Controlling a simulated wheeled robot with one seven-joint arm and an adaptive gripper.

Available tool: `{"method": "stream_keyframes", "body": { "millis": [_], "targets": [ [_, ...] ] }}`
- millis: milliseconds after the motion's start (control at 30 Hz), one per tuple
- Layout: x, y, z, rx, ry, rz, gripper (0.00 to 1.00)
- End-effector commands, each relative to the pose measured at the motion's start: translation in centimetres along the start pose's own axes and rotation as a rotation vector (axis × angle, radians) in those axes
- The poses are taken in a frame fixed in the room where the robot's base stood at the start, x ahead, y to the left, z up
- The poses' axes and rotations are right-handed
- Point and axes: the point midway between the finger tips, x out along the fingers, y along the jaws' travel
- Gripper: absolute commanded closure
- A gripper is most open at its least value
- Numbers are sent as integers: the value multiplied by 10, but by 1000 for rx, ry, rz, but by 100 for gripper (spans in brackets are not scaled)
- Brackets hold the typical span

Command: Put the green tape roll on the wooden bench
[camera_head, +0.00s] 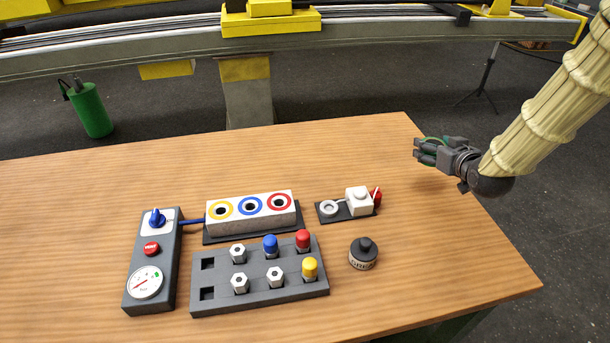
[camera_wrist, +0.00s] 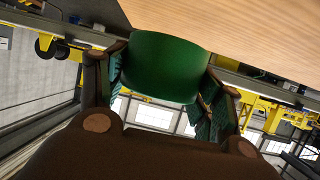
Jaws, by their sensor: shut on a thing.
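My gripper (camera_head: 420,151) is at the right of the head view, in front of the right edge of the wooden bench (camera_head: 90,165) near its back right corner. It is shut on the green tape roll (camera_wrist: 165,65), which fills the middle of the wrist view between the two fingers. In the head view only a thin green edge of the roll (camera_head: 433,140) shows among the fingers; the rest is hidden. The bench top (camera_wrist: 230,25) shows in the wrist view beyond the roll. The roll is held in the air, and its height over the bench is hard to judge.
On the bench are a gauge box (camera_head: 137,265), a white block with coloured rings (camera_head: 235,221), a grey socket tray (camera_head: 215,304), a small switch fixture (camera_head: 358,201) and a dark round jar (camera_head: 363,255). The bench's left and back areas are clear. A metal rail (camera_head: 400,32) runs behind.

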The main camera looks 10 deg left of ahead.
Motion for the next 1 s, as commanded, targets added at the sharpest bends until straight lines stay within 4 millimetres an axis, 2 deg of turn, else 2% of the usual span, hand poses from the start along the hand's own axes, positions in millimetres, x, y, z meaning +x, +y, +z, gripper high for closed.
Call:
{"method": "stream_keyframes", "body": {
  "millis": [167,600,867,1000],
  "targets": [
    [3,-1,2,-1,-2,-2,61],
    [21,0,48,0,-2,0,61],
    [26,0,57,0,-1,0,61],
    [30,0,68,1,-3,0,61]
  ]
}}
